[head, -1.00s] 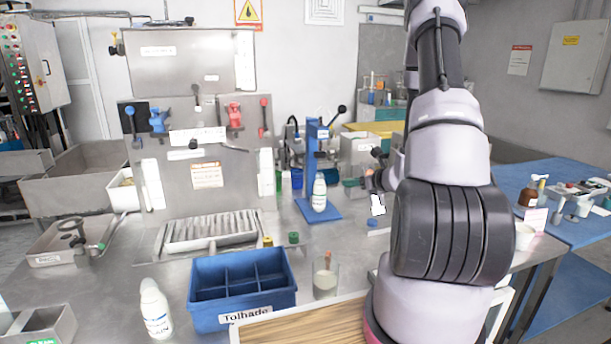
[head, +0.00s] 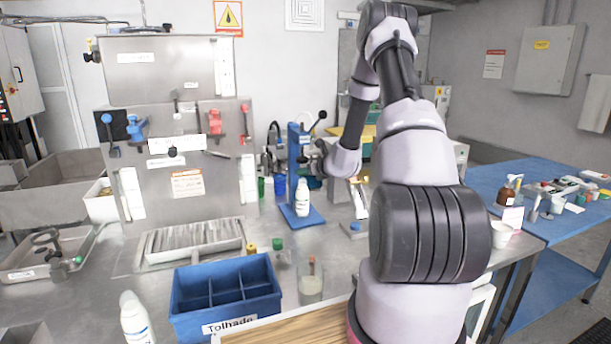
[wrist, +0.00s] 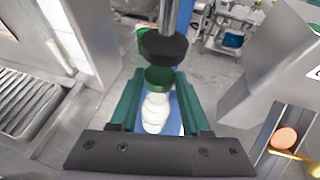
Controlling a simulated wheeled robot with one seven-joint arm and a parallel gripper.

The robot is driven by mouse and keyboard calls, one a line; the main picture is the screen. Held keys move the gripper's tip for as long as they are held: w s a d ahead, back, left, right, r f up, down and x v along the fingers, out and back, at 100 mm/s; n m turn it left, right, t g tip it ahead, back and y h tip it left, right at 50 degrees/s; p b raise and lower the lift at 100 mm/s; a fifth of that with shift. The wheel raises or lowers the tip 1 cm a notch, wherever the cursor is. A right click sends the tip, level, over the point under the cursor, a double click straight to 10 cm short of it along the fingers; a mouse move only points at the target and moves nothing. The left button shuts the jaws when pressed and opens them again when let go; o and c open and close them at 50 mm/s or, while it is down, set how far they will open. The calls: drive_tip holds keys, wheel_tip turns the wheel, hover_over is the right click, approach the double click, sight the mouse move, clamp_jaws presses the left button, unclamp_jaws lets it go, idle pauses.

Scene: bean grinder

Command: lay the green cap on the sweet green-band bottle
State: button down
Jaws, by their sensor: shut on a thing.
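My gripper (wrist: 160,84) has dark green fingers and is shut on a dark green cap (wrist: 159,77). In the wrist view the cap is over the mouth of a white bottle (wrist: 155,113); I cannot tell if they touch. The bottle also shows in the head view (head: 302,198), upright on the base of a blue press stand (head: 301,216). Its band colour is too small to read. A black press head (wrist: 164,47) hangs just beyond the cap.
Another white bottle (head: 136,320) stands at front left by a blue divided bin (head: 228,317). A grinder machine (head: 178,150) stands at left.

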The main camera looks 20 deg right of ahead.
drive_tip(key=shift+w+f, duration=0.15)
drive_tip(key=shift+f, duration=0.65)
drive_tip(key=shift+f, duration=0.6)
drive_tip(key=shift+c, duration=1.8)
unclamp_jaws()
